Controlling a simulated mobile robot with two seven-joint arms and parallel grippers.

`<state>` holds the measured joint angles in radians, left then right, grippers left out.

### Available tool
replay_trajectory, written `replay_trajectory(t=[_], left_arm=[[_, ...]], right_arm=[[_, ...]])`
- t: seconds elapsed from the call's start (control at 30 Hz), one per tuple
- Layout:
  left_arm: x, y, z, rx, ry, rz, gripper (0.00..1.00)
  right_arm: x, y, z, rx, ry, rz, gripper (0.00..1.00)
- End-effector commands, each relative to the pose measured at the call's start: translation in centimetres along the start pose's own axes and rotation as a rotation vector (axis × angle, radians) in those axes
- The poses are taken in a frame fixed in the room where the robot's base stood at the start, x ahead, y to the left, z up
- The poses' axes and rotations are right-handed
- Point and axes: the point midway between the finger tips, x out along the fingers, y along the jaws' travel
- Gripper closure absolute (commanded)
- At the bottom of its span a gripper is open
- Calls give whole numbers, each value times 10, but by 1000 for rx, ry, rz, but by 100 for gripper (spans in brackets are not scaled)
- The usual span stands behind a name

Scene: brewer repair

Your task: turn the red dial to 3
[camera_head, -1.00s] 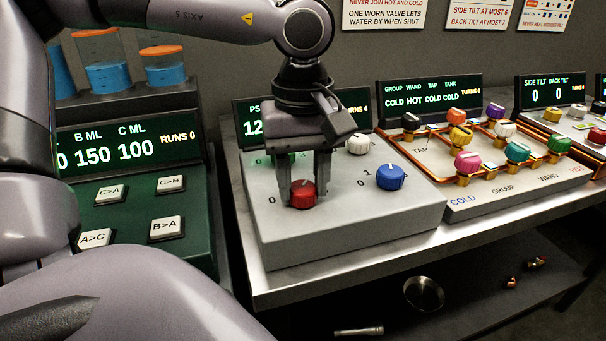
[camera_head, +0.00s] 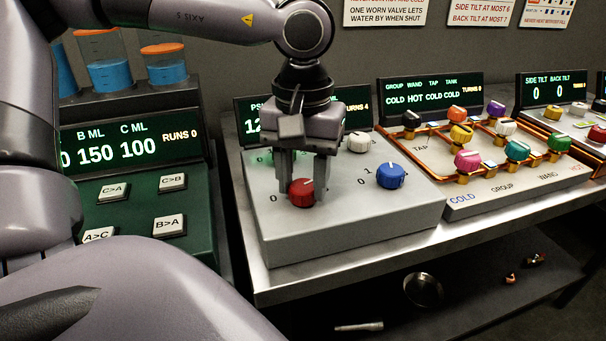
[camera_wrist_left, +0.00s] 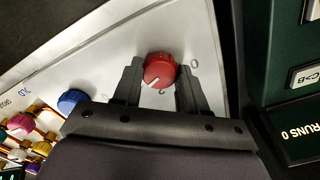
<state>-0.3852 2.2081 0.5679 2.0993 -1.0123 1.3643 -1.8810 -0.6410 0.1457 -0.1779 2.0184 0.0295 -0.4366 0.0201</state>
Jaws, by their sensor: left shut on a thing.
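The red dial (camera_head: 301,192) sits at the front left of the grey panel box (camera_head: 350,240). My left gripper (camera_head: 302,195) points down from above with one finger on each side of the dial, shut on it. In the left wrist view the red dial (camera_wrist_left: 159,70) shows between the two fingers, with a pale pointer line on its face. My right gripper is in neither view.
A blue dial (camera_head: 391,176) and a white dial (camera_head: 357,142) stand on the same box. A screen behind it reads "TURNS 4", partly hidden by my arm. A green button panel (camera_head: 140,205) is at left, a piped knob panel (camera_head: 490,185) at right.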

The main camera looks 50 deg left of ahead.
Motion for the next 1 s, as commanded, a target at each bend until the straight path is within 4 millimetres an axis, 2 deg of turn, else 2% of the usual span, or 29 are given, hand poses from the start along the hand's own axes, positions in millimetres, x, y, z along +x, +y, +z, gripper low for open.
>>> replay_trajectory(t=[0.3,0.33,0.4,0.73,1.0], left_arm=[[-1,0,-1,4,3,1,89],[-1,0,0,4,3,1,52],[-1,0,0,4,3,1,33],[-4,0,0,2,2,1,33],[-44,0,-1,2,7,3,33]], right_arm=[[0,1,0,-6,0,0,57],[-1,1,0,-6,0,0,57],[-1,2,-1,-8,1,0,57],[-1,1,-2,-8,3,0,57],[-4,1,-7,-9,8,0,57]])
